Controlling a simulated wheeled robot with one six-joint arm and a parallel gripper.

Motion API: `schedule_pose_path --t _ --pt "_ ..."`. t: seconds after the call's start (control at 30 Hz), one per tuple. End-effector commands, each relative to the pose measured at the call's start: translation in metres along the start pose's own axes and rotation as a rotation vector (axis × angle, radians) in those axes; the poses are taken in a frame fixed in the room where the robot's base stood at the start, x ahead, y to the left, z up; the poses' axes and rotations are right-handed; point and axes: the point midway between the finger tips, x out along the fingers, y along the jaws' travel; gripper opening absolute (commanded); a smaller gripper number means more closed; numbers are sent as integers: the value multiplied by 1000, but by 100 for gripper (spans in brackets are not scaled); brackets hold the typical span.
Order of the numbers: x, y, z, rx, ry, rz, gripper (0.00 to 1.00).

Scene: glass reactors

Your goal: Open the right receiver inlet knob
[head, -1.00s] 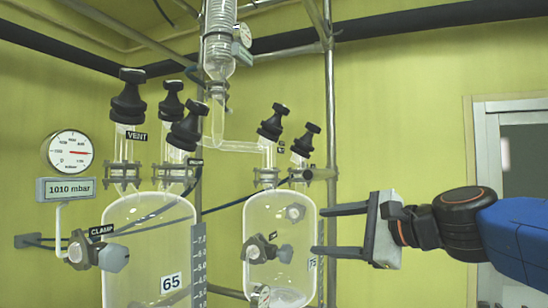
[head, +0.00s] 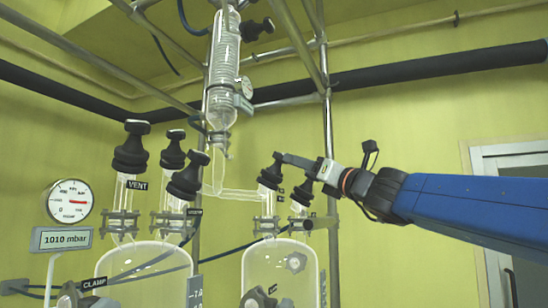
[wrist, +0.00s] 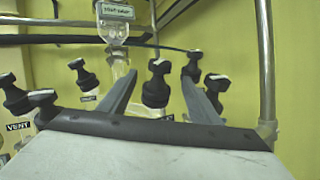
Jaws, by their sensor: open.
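The right receiver (head: 285,270) is a clear glass vessel with two black knobs on its top necks, a left one (head: 271,172) and a right one (head: 301,194). Their small labels are unreadable, so I cannot tell which is the inlet. My gripper (head: 296,163) is at knob height, its fingers reaching left over the receiver's necks. In the wrist view my gripper (wrist: 160,76) is open, with one black knob (wrist: 156,88) showing between the fingers. More black knobs (wrist: 193,65) show by the right finger, which partly covers them. I cannot tell whether a finger touches any knob.
The left vessel (head: 140,262) carries several black knobs, one labelled VENT (head: 131,150). A glass condenser (head: 222,75) stands above, between the vessels. A metal pole (head: 331,130) rises close to my gripper. A pressure gauge (head: 70,201) is at the left.

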Motion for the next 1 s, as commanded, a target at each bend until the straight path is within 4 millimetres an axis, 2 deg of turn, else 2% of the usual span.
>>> schedule_pose_path --t 0.1,0.6,0.8,1.0 --pt "22 0 -1 0 1 1 57" --pt "102 0 -1 -2 1 1 57" --pt "126 0 -1 -3 1 1 57" --pt "136 0 0 -3 1 0 57"
